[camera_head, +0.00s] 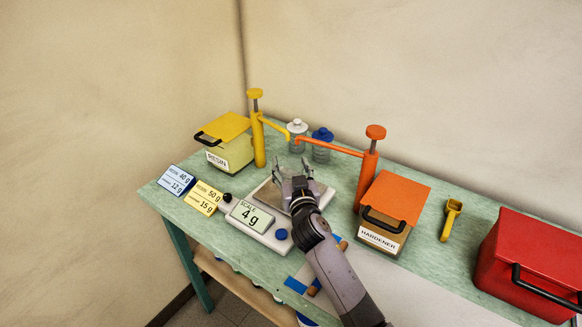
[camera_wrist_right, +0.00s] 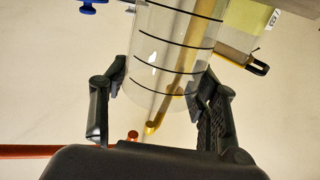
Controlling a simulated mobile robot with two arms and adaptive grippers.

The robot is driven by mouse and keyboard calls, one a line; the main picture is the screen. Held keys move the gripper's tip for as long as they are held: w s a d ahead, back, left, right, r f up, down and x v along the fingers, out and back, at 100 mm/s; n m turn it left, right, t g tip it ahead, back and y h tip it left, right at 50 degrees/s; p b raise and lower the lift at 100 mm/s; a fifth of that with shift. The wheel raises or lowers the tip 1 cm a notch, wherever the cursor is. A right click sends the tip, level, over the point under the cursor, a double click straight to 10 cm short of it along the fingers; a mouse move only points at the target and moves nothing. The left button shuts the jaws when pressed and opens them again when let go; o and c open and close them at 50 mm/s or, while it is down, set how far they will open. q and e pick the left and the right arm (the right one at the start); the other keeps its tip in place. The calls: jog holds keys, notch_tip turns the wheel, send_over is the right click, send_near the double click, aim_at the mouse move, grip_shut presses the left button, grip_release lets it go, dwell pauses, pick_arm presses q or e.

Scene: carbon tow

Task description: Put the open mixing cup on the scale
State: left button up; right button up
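The scale (camera_head: 262,222) stands on the green bench, its display reading 4 g, with a blue button at its front right. My right gripper (camera_head: 293,172) reaches over the scale's pan from the front. In the right wrist view the clear mixing cup (camera_wrist_right: 172,45) with black ring lines sits between the fingers of my right gripper (camera_wrist_right: 160,88), which appear closed against its sides. In the head view the cup barely shows, so I cannot tell whether it rests on the pan. My left gripper is out of view.
Behind the scale are a yellow pump (camera_head: 258,135), an orange pump (camera_head: 367,170) with a long spout, and two jars (camera_head: 321,150). The resin box (camera_head: 226,140) is left, the hardener box (camera_head: 396,203) right. A yellow scoop (camera_head: 450,220) and red case (camera_head: 530,262) lie further right.

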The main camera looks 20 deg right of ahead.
jog(key=o, duration=0.4)
jog(key=shift+r, duration=0.15)
jog(key=s+a+b, duration=0.1)
jog(key=s, duration=1.1)
jog(key=shift+a, duration=0.15)
